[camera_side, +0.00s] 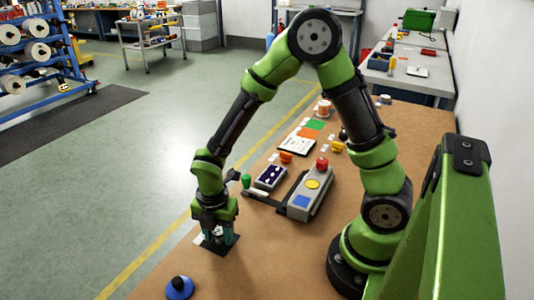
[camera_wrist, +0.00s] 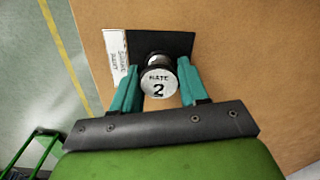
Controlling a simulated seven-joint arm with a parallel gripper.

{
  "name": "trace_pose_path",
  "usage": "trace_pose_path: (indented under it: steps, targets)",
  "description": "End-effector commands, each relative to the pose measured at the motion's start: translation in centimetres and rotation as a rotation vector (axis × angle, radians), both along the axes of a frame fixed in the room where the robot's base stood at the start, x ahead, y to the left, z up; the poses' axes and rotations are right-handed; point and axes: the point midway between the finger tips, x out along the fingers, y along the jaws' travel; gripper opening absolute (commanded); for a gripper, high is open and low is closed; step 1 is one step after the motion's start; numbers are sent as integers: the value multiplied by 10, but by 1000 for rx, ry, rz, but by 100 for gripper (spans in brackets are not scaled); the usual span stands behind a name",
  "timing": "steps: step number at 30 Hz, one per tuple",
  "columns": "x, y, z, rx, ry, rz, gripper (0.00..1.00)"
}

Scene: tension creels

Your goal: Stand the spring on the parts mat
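I cannot tell whether the spring's base touches the mat.
A blue base with a black knob (camera_side: 179,288) stands at the front left table edge. A grey box with a red button (camera_side: 311,193), a dark panel (camera_side: 270,177) and a green piece (camera_side: 246,180) stand behind my gripper. The table right of the mat is clear.

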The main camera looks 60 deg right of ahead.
Motion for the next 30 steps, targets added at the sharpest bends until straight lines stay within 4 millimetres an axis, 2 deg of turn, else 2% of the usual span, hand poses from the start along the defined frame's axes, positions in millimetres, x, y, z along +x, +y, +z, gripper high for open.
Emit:
trace_pose_path:
  steps: [1,3,14,17,24,30]
  targets:
    - [0,0,0,0,0,0,52]
    - [0,0,0,0,0,0,61]
    - [1,0,6,1,-3,0,61]
    - [1,0,19,1,-6,-2,61]
    - [1,0,71,1,-8,-1,61]
    - [1,0,106,0,-6,0,61]
